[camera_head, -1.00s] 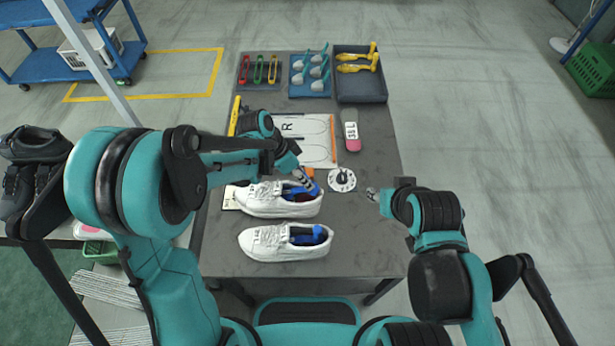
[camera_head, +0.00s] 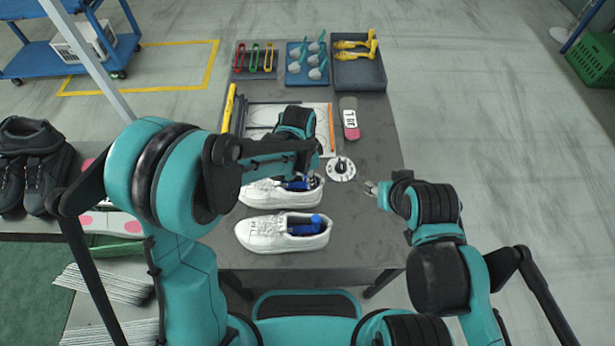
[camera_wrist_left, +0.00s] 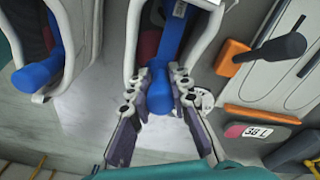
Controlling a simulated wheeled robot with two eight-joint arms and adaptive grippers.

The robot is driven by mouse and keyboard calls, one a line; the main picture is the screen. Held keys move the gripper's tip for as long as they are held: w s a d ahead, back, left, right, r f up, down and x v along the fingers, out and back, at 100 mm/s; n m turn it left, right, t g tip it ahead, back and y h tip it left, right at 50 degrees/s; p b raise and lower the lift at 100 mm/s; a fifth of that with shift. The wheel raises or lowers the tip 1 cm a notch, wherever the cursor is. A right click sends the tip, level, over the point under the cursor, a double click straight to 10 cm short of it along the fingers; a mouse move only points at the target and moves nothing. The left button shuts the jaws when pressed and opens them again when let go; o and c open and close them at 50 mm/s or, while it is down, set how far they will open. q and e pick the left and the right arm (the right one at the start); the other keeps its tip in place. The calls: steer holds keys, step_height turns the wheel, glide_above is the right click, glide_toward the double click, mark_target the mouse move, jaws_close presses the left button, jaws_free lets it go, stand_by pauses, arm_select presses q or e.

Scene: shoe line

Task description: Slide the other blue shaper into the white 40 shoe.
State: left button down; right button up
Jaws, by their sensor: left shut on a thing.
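Two white shoes lie side by side, toes left, at the near end of the table in the head view. The nearer shoe (camera_head: 262,234) has a blue shaper (camera_head: 306,227) inside it. The farther shoe (camera_head: 262,195) has another blue shaper (camera_head: 297,185) in its opening. My left gripper (camera_wrist_left: 160,77) is shut on the rounded end of this shaper (camera_wrist_left: 160,97) at the shoe's heel. The arm partly hides this in the head view. How deep the shaper sits is unclear. My right gripper (camera_head: 370,188) is open and empty, right of the shoes.
A white dial (camera_head: 341,170) and a pink-ended grey block (camera_head: 349,120) lie beyond and right of the shoes. A foot-outline board (camera_head: 262,116) is behind my left arm. Table space near my right gripper is clear.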

arm_select(q)
steer(key=c, duration=1.3)
jaws_free()
steer(key=shift+r, duration=0.1)
steer(key=shift+r+p, duration=1)
steer(key=shift+r, duration=0.4)
steer(key=shift+r, duration=0.1)
steer(key=shift+r+p, duration=2.55)
steer(key=shift+r, duration=0.9)
